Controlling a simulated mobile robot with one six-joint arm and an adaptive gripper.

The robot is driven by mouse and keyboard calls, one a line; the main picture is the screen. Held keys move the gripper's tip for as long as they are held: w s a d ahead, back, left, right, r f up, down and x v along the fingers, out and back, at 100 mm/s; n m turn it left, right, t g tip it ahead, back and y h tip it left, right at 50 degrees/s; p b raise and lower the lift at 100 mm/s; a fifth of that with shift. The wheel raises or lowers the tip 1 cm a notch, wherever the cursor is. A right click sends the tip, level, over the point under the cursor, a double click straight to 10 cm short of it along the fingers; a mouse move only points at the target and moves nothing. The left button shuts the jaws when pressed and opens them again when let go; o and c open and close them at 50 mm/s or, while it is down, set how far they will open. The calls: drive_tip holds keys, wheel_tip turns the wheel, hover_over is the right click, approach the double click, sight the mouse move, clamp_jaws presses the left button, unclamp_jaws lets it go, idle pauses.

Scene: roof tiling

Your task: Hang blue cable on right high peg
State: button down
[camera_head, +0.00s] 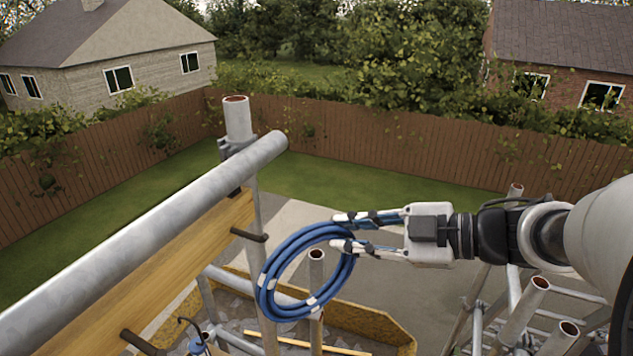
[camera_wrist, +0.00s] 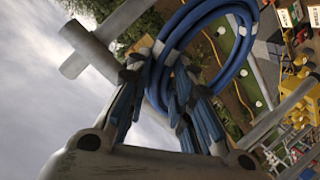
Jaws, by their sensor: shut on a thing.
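The blue cable (camera_head: 266,275) is a coil with white bands, hanging in the air. My gripper (camera_head: 340,233) is shut on the coil's upper right side, coming in from the right. In the wrist view the cable (camera_wrist: 241,62) loops beyond the fingers of my gripper (camera_wrist: 170,75). A dark peg (camera_head: 250,235) sticks out from the right end of a wooden board (camera_head: 190,245), just left of the coil's top. The coil appears apart from this peg, though depth is hard to judge. Another dark peg (camera_head: 141,343) is at lower left on the board.
A thick grey scaffold tube (camera_head: 140,228) runs above the board to an upright post (camera_head: 237,118). A short upright tube (camera_head: 316,268) shows within the coil's outline. More scaffold tubes (camera_head: 525,310) stand at lower right. A dark hook (camera_head: 190,325) is at the bottom left.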

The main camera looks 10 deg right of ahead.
drive_tip(key=shift+w+a+b, duration=0.35)
drive_tip(key=shift+a, duration=0.35)
drive_tip(key=b+x, duration=0.2)
drive_tip(key=x, duration=0.7)
drive_tip(key=shift+r+b, duration=0.3)
drive_tip(key=shift+r, duration=0.1)
drive_tip(key=shift+f, duration=0.1)
idle(0.6)
drive_tip(key=c, duration=1.5)
unclamp_jaws()
drive_tip(key=shift+w+a, duration=0.1)
drive_tip(key=shift+a, duration=0.05)
drive_tip(key=shift+o, duration=0.8)
drive_tip(key=shift+f, duration=0.1)
